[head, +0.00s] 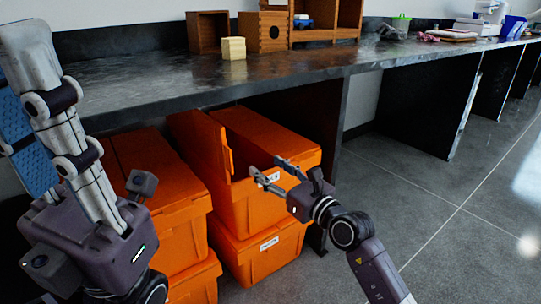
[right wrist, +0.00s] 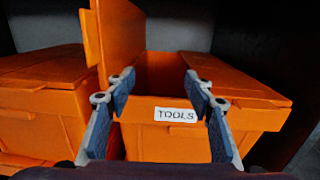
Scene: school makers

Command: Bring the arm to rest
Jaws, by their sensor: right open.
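My right gripper (head: 266,167) is open and empty, held in front of an orange bin (head: 238,200) under the bench. In the right wrist view, the two fingers of the right gripper (right wrist: 158,78) stand apart, with the bin's white TOOLS label (right wrist: 177,115) between them. This bin (right wrist: 150,145) is open at the top, and one lid flap (right wrist: 120,32) stands upright at its left. What lies inside is too dark to tell. My left gripper (head: 85,140) points up, close to the camera at the left; its jaw opening is unclear.
Other closed orange bins (head: 160,180) stand left of and below the open one. The dark bench top (head: 170,85) above holds wooden boxes (head: 270,30), a small pale block (head: 233,48) and a green container (head: 401,22). Grey floor (head: 440,220) at the right is clear.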

